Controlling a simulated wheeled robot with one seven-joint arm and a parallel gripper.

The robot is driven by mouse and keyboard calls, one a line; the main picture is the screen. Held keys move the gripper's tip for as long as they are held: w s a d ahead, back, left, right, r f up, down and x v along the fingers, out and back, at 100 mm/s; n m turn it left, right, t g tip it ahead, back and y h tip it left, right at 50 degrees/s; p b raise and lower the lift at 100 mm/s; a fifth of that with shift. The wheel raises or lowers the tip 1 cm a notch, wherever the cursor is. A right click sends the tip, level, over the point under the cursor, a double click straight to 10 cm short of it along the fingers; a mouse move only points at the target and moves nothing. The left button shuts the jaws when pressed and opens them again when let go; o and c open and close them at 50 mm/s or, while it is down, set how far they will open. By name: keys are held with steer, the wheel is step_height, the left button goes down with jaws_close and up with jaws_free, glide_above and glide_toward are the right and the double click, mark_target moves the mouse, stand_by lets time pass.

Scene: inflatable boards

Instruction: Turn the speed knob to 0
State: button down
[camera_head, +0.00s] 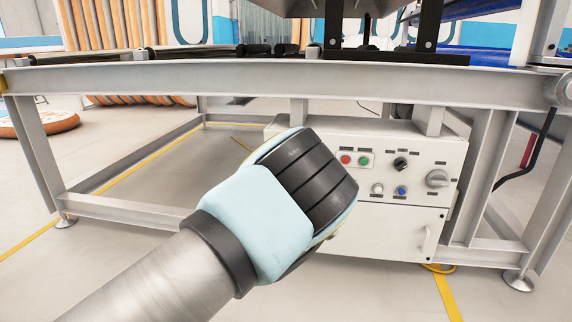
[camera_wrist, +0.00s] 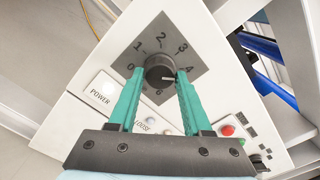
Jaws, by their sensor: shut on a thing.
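The speed knob (camera_wrist: 157,66) is a dark round knob on a grey dial plate (camera_wrist: 163,22) marked with numbers from 0 to 6. Its white mark points right, near the 4 or just below it; the 5 is hidden by a finger. The 0 is at the dial's left. My gripper (camera_wrist: 160,77) has its two teal fingers on either side of the knob, shut on it. In the head view my gripper (camera_head: 300,185) is in front of the left part of the white control box (camera_head: 390,235) and hides the speed knob.
The box also carries a red button (camera_head: 345,160), a green button (camera_head: 364,161), a black knob (camera_head: 401,163), a blue button (camera_head: 402,191) and a grey knob (camera_head: 437,179). A steel frame beam (camera_head: 250,75) runs above, with legs at both sides.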

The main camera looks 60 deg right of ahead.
steer(key=shift+w+r+m, duration=0.1)
steer(key=shift+w+m, duration=0.05)
steer(key=shift+m, duration=17.45)
steer(key=shift+c, duration=1.7)
jaws_free()
